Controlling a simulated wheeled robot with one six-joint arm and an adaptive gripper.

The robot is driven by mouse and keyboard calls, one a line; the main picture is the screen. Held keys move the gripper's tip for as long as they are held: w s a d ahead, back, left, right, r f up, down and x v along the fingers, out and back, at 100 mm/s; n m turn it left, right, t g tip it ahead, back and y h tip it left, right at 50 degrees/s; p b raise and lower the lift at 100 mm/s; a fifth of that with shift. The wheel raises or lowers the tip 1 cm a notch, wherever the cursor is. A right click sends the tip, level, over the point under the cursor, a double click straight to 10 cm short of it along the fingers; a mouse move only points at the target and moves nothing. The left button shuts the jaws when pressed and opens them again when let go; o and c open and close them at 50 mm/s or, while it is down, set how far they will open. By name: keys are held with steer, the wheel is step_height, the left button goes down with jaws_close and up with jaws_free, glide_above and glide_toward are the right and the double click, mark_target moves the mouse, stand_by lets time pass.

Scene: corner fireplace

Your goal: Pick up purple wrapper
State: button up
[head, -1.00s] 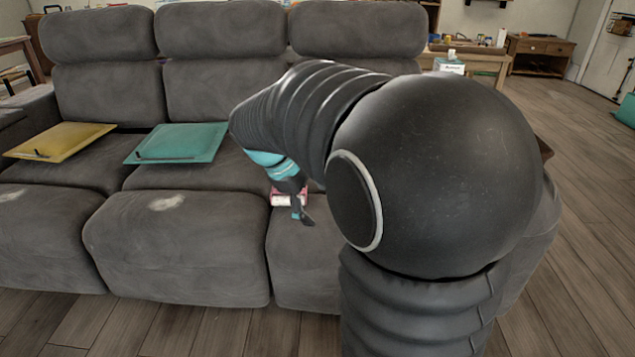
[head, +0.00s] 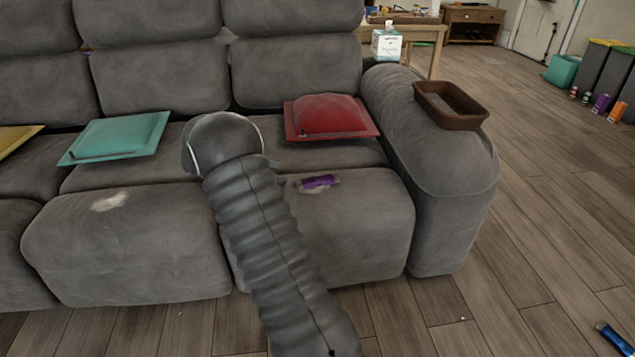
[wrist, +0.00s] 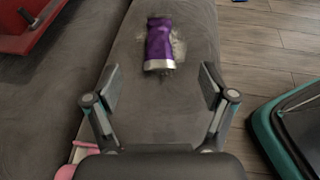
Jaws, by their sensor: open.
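The purple wrapper (head: 318,182) lies on the right seat of the grey sofa in the head view, on a pale patch of the fabric. In the wrist view the wrapper (wrist: 159,42) is a purple tube with a silver band at its near end. My gripper (wrist: 158,82) is open and empty. Its two fingers are spread to either side of the wrapper's line, with the wrapper beyond the tips and apart from them. In the head view my arm hides the gripper.
A red cushion (head: 330,116) lies behind the wrapper. A brown tray (head: 450,104) sits on the sofa's right armrest (head: 437,150). A teal cushion (head: 118,138) lies to the left. A pink object (wrist: 82,152) shows beside the gripper base.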

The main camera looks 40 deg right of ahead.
glide_toward(317, 178)
steer(key=x, duration=0.5)
steer(key=shift+s+r, duration=0.1)
steer(key=shift+s, duration=0.05)
steer(key=shift+x, duration=2.6)
steer(key=c, duration=0.8)
